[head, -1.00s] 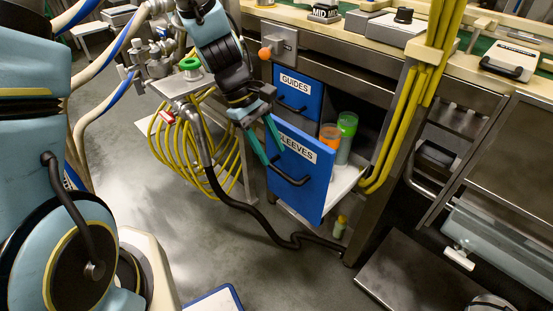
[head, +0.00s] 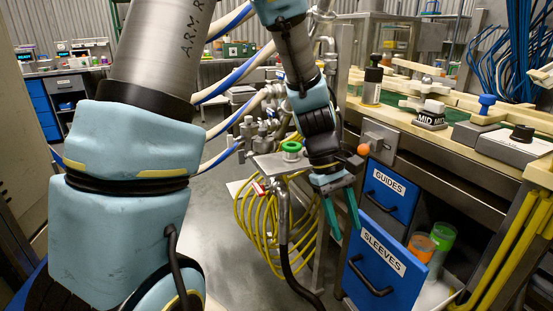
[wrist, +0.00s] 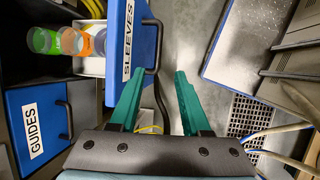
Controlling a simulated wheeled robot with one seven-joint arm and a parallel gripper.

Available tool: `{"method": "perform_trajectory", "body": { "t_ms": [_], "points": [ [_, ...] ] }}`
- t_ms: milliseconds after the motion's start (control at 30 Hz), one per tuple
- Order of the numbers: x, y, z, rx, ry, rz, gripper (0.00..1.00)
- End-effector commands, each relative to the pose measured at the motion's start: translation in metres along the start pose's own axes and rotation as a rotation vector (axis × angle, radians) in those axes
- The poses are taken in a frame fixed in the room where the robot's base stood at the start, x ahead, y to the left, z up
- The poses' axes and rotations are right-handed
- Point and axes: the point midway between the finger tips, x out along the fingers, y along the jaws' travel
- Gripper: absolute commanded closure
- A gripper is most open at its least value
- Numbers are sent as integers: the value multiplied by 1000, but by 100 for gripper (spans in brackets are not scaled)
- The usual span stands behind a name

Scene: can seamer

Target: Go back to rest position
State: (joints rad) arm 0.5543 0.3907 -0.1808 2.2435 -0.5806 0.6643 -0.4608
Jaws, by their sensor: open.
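My gripper (head: 342,211) is open and empty, its two green fingers pointing down just left of the pulled-out blue SLEEVES drawer (head: 378,262) in the head view. In the wrist view the open fingers (wrist: 158,98) are apart with floor between them, and the SLEEVES drawer front (wrist: 128,40) is beside the left finger. Whether that finger touches the drawer cannot be told. An orange sleeve (head: 421,247) and a green sleeve (head: 440,240) stand in the drawer; a purple one (wrist: 100,42) also shows in the wrist view.
The blue GUIDES drawer (head: 388,192) is shut above. An orange knob (head: 364,150) sticks out near my wrist. A small metal stand (head: 275,165) with coiled yellow hose (head: 262,235) is left of my gripper. Open grey floor (head: 225,240) lies further left.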

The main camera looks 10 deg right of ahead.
Motion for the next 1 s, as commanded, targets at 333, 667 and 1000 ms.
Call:
{"method": "perform_trajectory", "body": {
  "t_ms": [333,667,1000],
  "points": [
    [-136,-127,-62,181,307,-81,53],
    [-206,-227,-68,330,472,-217,53],
    [-206,-230,-69,340,476,-224,53]
  ]
}}
